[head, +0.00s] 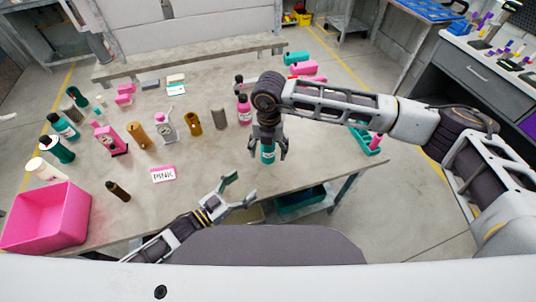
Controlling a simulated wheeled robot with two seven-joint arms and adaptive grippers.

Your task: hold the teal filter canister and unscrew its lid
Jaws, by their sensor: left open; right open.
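The teal canister (267,156) with a white label stands upright near the front edge of the table, right of the middle. My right gripper (268,152) points down over it, its open fingers on either side of the canister. The gripper hides the canister's top and lid, and I cannot tell whether the fingers touch it. My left gripper (241,188) is open and empty at the table's front edge, lower left of the canister and apart from it.
A pink bin (46,217) stands at the left front, and a "PINK" sign (163,174) lies left of my grippers. Several bottles and fittings cover the left and middle. A pink bottle (244,110) stands just behind the canister. A teal tray (364,143) lies at the right edge.

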